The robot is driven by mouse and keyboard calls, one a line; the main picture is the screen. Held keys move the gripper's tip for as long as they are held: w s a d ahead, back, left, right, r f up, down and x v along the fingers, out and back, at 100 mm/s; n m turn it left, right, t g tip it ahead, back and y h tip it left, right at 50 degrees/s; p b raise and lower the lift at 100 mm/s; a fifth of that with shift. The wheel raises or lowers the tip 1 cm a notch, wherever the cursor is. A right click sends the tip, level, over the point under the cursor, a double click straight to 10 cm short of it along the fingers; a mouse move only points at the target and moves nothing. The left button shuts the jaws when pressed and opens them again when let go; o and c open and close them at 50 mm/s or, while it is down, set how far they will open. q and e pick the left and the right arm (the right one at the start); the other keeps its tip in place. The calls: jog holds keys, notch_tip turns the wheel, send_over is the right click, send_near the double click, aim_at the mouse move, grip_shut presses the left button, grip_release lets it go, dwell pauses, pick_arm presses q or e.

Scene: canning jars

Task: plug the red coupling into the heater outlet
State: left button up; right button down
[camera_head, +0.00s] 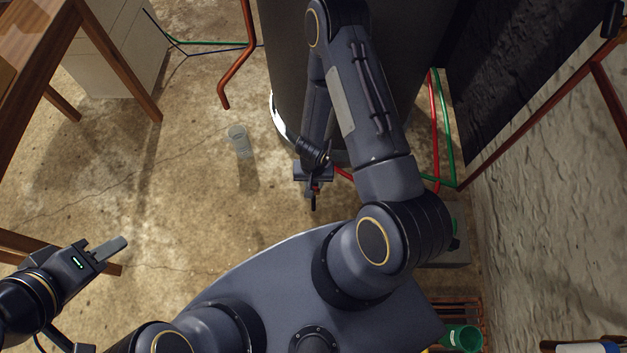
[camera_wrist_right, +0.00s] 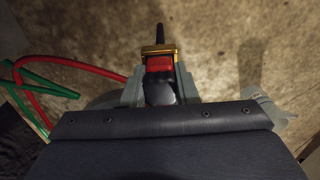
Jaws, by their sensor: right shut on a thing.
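The red coupling (camera_wrist_right: 160,64) has a brass-coloured collar and a dark tip. In the right wrist view it sits between the fingers of my right gripper (camera_wrist_right: 160,80), which is shut on it. In the head view the right gripper (camera_head: 314,187) is low in front of the heater (camera_head: 287,60), a large dark grey cylinder; only a little red shows there. I cannot make out the heater outlet in either view; my right arm covers part of the heater. My left gripper (camera_head: 108,248) is empty at the lower left; its finger gap is unclear.
A clear cup (camera_head: 239,141) stands on the concrete floor left of the heater. A copper pipe (camera_head: 236,77) ends above the floor nearby. Red (camera_head: 436,130) and green (camera_head: 447,130) hoses run right of the heater. A wooden table (camera_head: 118,60) is upper left.

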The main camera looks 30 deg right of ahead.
jog(key=c, duration=1.4)
grip_release()
jog(key=shift+o, duration=0.2)
jog(key=o, duration=0.5)
jog(key=shift+o, duration=0.2)
notch_tip(320, 180, up, 8)
jog(key=p, duration=0.4)
jog(key=shift+f, duration=0.15)
